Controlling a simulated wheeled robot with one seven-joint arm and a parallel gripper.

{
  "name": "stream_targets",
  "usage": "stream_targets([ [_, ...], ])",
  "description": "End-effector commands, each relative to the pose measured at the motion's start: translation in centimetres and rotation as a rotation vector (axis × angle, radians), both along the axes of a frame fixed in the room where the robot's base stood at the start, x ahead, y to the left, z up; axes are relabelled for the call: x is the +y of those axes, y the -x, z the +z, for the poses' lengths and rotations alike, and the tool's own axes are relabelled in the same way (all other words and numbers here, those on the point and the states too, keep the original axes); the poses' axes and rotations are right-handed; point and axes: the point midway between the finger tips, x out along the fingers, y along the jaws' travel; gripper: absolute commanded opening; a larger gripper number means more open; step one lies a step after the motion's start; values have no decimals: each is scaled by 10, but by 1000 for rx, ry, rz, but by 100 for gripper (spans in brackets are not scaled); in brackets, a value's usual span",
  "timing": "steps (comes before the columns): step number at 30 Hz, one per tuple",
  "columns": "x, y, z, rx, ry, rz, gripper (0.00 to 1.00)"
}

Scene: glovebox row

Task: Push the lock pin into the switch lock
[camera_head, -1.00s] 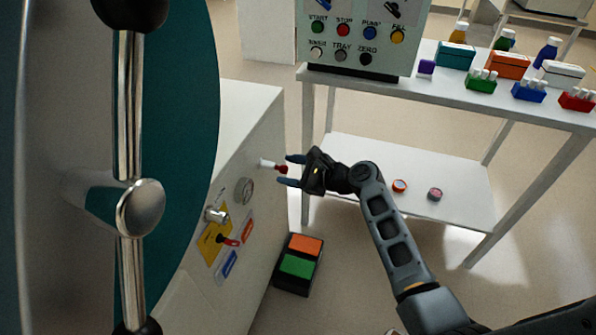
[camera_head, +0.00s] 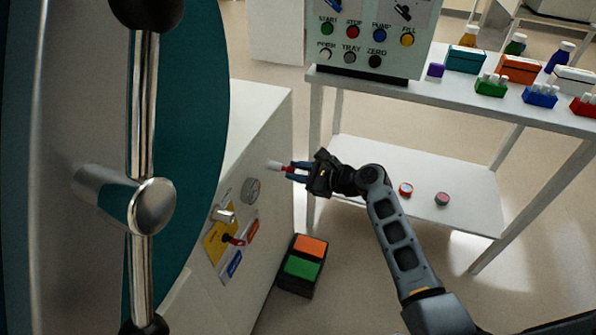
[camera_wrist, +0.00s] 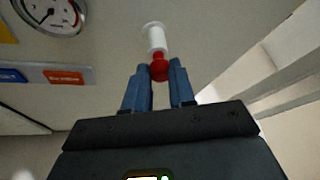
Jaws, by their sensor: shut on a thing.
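The lock pin, as it appears, has a red knob (camera_head: 287,169) (camera_wrist: 159,68) at the end of a white cylinder (camera_head: 274,165) (camera_wrist: 155,38) on the white cabinet's side face. My gripper (camera_head: 293,171) (camera_wrist: 160,72) is shut on the red knob, its two blue fingers on either side of it. The switch is a yellow plate (camera_head: 214,243) with a red handle (camera_head: 234,240), lower left of the gripper. A silver cylinder (camera_head: 223,215), perhaps the switch lock, sits at its top. The pin's inner end is hidden.
A round gauge (camera_head: 251,190) (camera_wrist: 48,14) is between the pin and the switch. A large round door with a metal handle (camera_head: 152,206) fills the left. A two-colour pedal (camera_head: 302,264) is on the floor. A bench (camera_head: 455,95) with bottles stands right.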

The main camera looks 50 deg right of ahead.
Motion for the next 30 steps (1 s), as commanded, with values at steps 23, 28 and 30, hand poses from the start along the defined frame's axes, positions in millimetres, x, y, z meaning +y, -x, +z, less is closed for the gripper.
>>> stream_targets([
  [23,-3,8,0,1,0,-2,0],
  [28,-4,10,0,1,-1,-1,0],
  [30,-4,11,0,1,-2,-1,0],
])
